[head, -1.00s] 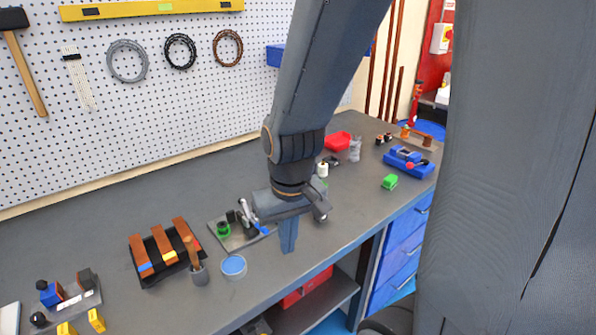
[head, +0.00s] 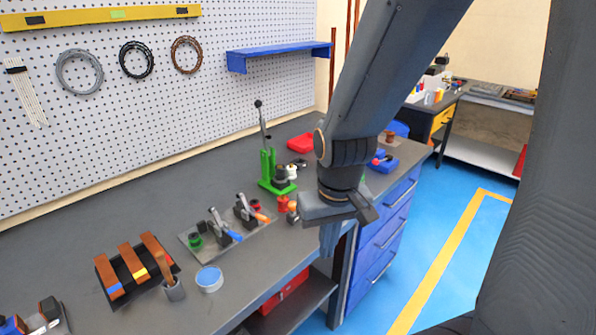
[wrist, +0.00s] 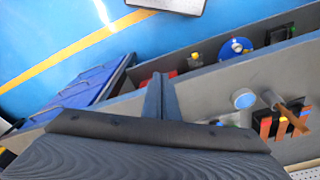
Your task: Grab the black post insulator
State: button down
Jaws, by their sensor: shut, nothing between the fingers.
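My gripper (head: 328,242) is shut and empty. It points down near the bench's front edge, above the blue drawers' left end in the head view. In the wrist view its closed fingers (wrist: 157,100) show over the bench edge. No black post insulator can be made out for certain. A small dark piece (head: 281,174) stands by the green lever press (head: 267,170), beside a white ribbed piece (head: 291,171), left of my gripper and apart from it. Red (head: 283,204) and orange-brown (head: 292,212) small pieces stand nearer. My arm hides part of the bench behind it.
A grey plate with toggle clamps (head: 225,232), a blue-lidded tin (head: 209,279), a cup (head: 174,290) and a rack of copper bars (head: 135,270) stand to the left. A red tray (head: 301,142) is at the back. Open blue floor (head: 440,240) lies to the right.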

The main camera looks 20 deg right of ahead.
aim_at(281, 174)
jog(key=u, duration=0.05)
jog(key=k, duration=0.5)
jog(key=z, duration=0.6)
jog(key=i, duration=0.7)
jog(key=u, duration=0.5)
jog(key=i, duration=0.75)
jog(key=u, duration=0.7)
